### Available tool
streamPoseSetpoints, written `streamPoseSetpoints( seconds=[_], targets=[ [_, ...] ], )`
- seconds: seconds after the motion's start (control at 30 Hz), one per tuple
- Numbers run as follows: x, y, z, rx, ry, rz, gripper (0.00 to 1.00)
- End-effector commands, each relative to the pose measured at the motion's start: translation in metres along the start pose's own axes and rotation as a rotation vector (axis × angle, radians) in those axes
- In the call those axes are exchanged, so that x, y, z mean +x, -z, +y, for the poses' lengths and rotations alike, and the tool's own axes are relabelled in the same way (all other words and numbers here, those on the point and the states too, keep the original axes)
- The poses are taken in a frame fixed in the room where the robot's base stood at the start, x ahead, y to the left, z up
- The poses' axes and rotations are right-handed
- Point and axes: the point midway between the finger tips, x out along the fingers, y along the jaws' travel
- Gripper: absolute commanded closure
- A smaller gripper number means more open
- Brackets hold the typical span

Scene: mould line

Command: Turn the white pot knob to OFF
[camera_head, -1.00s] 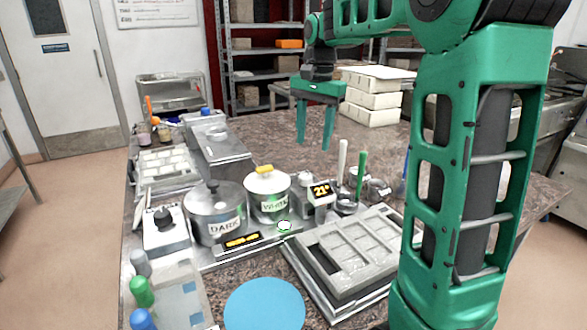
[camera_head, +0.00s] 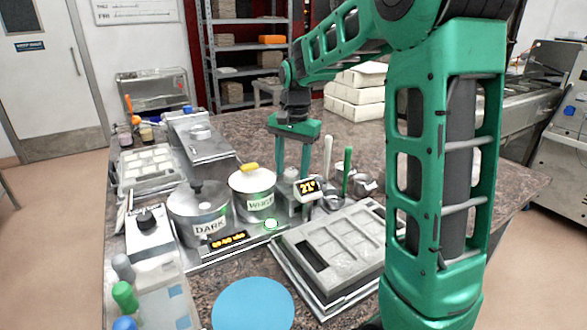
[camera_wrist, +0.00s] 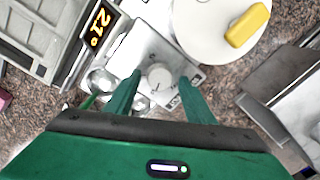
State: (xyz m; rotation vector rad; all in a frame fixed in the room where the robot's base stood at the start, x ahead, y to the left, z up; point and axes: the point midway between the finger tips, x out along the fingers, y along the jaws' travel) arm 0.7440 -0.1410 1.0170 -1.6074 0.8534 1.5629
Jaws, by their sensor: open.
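The white pot knob (camera_wrist: 158,75) is a pale round dial on a small grey box (camera_wrist: 143,52) in the wrist view. Markings around it are too small to read. In the head view the knob (camera_head: 291,174) is partly hidden between my gripper's fingers. The white pot (camera_head: 252,200), with a yellow lid handle, stands left of the box; its lid (camera_wrist: 210,25) shows at the top right of the wrist view. My gripper (camera_head: 293,172) is open and points down over the box. In the wrist view its green fingers (camera_wrist: 160,78) stand either side of the knob, with gaps; contact is not seen.
A lit 21° display (camera_head: 307,189) is beside the box. Upright white and green-handled tools (camera_head: 347,170) stand close to its right. The dark pot (camera_head: 200,215), a mould tray (camera_head: 290,245) and a blue disc (camera_head: 253,303) are nearby.

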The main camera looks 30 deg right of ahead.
Motion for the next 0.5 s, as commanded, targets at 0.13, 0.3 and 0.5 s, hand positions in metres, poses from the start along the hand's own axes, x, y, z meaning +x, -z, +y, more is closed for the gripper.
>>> streamPoseSetpoints(
  seconds=[0.13,0.3,0.5],
  targets=[
    [0.000,0.000,0.000,0.000,0.000,0.000,0.51],
    [-0.001,0.000,0.000,0.000,0.000,0.000,0.92],
    [-0.001,0.005,0.004,0.002,0.000,0.001,0.92]
  ],
)
